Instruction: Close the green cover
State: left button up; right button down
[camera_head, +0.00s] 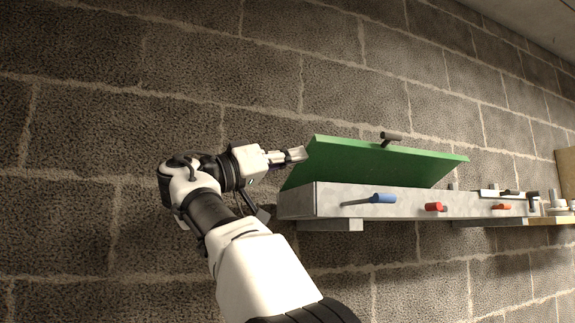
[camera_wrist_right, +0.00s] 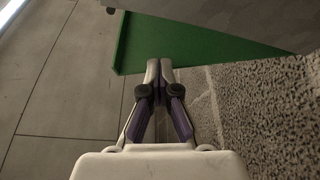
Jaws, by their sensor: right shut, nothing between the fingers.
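The green cover (camera_head: 378,163) is a flat panel with a dark handle (camera_head: 390,138) near its upper edge. It stands tilted open above a grey box (camera_head: 335,199) on the wall. My right gripper (camera_head: 297,155) is shut and empty, with its fingertips beside the cover's upper left corner. In the right wrist view the shut fingertips (camera_wrist_right: 159,66) are close to the edge of the green cover (camera_wrist_right: 190,45); I cannot tell whether they touch. My left gripper is in neither view.
The box front carries a blue handle (camera_head: 383,198) and a red handle (camera_head: 434,207). More small items (camera_head: 557,204) stand on a shelf at the far right. A block wall (camera_head: 90,120) lies behind; the space left of the box is clear except for my arm.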

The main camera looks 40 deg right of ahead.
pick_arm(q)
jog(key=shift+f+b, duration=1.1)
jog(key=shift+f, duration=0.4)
pick_arm(e)
jog(key=shift+s+f+m, duration=0.2)
jog(key=shift+f, duration=0.4)
jog(key=shift+s+f+m, duration=0.15)
jog(key=shift+f+m, duration=0.05)
jog(key=shift+f, duration=0.4)
jog(key=shift+f, duration=0.1)
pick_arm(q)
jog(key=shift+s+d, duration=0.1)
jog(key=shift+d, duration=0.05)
pick_arm(e)
jog(key=v, duration=0.7)
jog(key=shift+a, duration=0.15)
